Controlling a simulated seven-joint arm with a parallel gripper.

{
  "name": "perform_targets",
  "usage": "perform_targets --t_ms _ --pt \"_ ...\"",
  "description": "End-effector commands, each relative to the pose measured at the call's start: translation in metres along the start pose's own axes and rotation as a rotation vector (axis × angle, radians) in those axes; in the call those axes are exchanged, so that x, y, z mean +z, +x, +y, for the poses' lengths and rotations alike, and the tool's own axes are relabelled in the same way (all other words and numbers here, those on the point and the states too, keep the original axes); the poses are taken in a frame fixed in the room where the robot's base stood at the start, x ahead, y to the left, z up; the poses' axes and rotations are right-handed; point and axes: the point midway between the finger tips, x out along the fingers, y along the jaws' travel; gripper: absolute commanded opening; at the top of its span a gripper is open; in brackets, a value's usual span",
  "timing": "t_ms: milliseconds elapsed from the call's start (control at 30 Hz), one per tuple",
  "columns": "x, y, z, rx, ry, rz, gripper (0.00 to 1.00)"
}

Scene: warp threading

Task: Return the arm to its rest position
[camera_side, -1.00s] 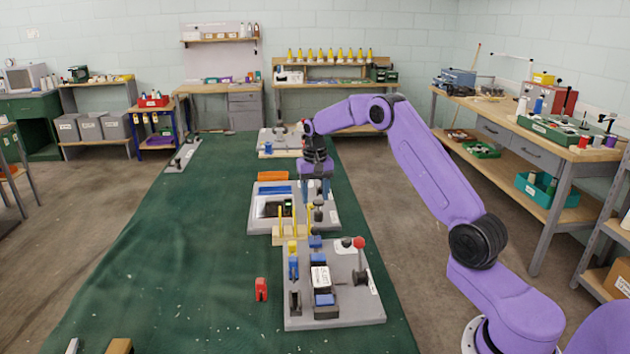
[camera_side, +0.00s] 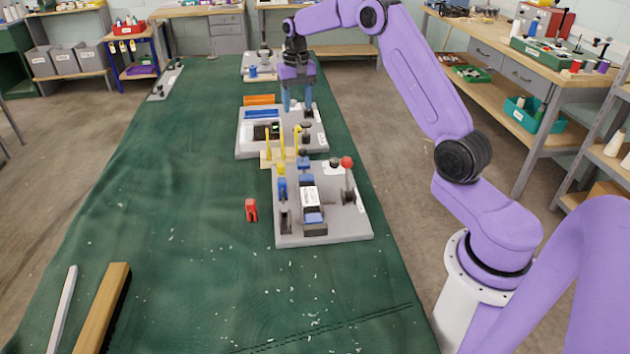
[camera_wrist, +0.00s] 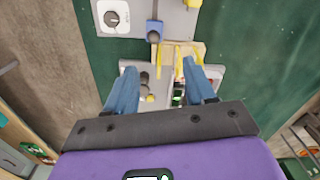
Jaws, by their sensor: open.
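My purple arm reaches over the green-covered table. In the side view my gripper (camera_side: 297,108), with two blue fingers, points down above the middle grey plate (camera_side: 248,150). The fingers stand apart, and nothing shows between them. In the wrist view, my gripper (camera_wrist: 159,67) also has its fingers spread and empty. Below the fingers are a wooden block with yellow posts (camera_wrist: 196,50) and part of the middle plate. I cannot tell the exact height of the fingertips above the plate.
The front grey plate (camera_side: 350,228) carries blue parts, a white-topped block (camera_side: 309,197) and a red-knobbed lever (camera_side: 347,163). A small red piece (camera_side: 251,210) stands left of it. A wooden bar (camera_side: 103,305) lies at front left. The table's left side is mostly clear.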

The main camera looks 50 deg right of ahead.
Motion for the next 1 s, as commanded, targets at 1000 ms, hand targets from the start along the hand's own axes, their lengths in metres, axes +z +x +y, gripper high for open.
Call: perform_targets --t_ms 1000 --pt "0.404 -0.048 -0.060 -0.023 -1.260 0.016 0.54"
